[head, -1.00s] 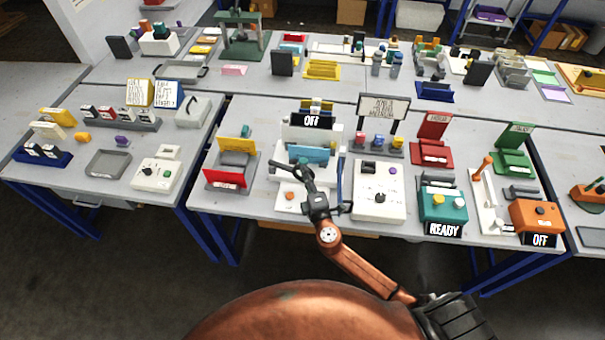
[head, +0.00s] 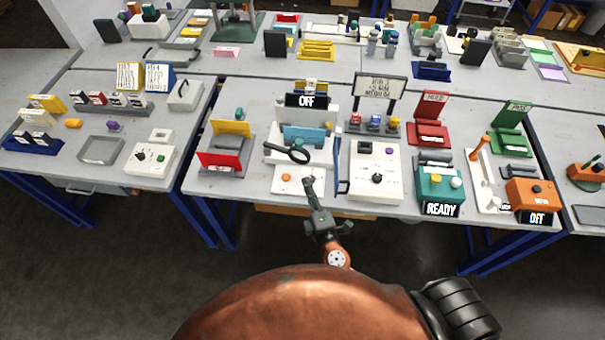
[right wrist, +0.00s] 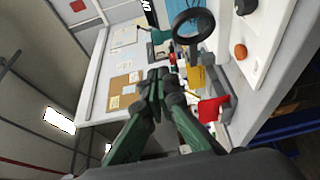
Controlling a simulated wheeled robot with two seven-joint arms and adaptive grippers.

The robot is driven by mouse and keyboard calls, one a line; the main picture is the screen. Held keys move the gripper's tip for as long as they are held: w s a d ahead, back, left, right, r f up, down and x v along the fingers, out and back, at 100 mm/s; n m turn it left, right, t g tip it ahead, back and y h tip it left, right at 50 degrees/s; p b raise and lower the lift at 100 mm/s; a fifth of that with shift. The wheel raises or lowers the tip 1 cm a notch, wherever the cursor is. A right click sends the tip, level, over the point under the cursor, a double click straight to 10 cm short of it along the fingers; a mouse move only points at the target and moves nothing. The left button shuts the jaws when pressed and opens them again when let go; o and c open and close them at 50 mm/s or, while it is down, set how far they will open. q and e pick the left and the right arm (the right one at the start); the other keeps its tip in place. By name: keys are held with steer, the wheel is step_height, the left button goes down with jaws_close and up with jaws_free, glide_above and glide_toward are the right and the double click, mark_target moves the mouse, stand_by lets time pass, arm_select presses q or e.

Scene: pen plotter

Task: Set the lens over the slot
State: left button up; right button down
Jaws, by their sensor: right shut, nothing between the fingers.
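The lens (head: 287,150) is a dark round ring with a short handle, at the front of the white machine with the OFF sign. It stands near a light-blue panel (head: 308,133), and I cannot tell whether it touches it. In the right wrist view the lens (right wrist: 191,38) shows as a dark ring at the top. My right gripper (head: 309,180) is shut and empty, in front of the lens and apart from it, over the machine's white front. Its closed fingers (right wrist: 160,77) show in the right wrist view. I cannot make out the slot. My left gripper is not in view.
A grey holder with red and yellow plates (head: 220,161) stands left of the machine. A white box with a black knob (head: 375,192) is to the right, then a teal READY box (head: 440,184). The grey tabletop (head: 250,190) is bare near the front edge.

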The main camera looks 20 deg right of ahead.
steer(key=m+h, duration=0.1)
steer(key=h, duration=0.1)
steer(key=m+h+p, duration=0.2)
steer(key=p, duration=0.1)
glide_toward(299, 147)
steer(key=shift+g, duration=0.4)
steer(key=x, duration=0.6)
steer(key=shift+w+r, duration=0.4)
steer(key=shift+h, duration=0.3)
